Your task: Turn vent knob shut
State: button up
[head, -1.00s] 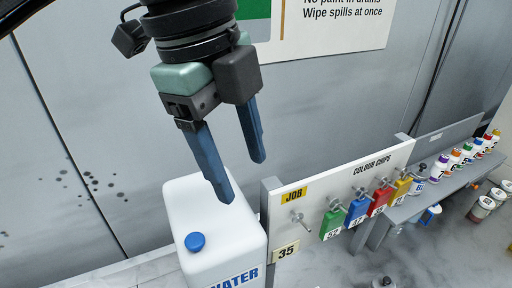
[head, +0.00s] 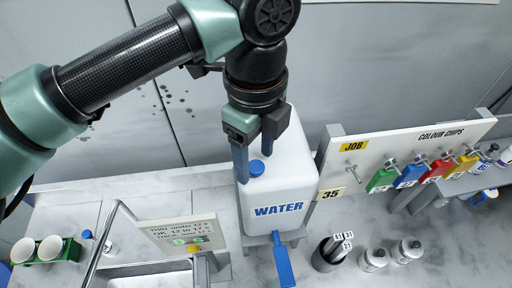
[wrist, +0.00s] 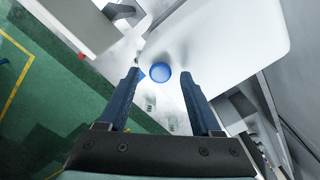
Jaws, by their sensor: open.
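The round blue knob (head: 257,168) sits on top of the white water container (head: 298,160). I take it to be the vent knob. In the wrist view the blue knob (wrist: 160,73) shows between the fingertips. My gripper (head: 257,167) is open and points down over the container top, its blue fingers on either side of the knob in the picture. In the wrist view my gripper (wrist: 160,75) is empty. I cannot tell how far the fingertips are above the knob, or whether they touch it. The knob's turn position is not clear.
A blue tap lever (head: 283,262) sticks out below the container front. The colour chip board (head: 400,150) stands close on the right, with tags on pegs. A dark cup (head: 326,255) and small bottles stand on the counter. A sign (head: 182,236) is at left.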

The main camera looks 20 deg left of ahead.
jog(key=shift+f, duration=0.35)
grip_shut()
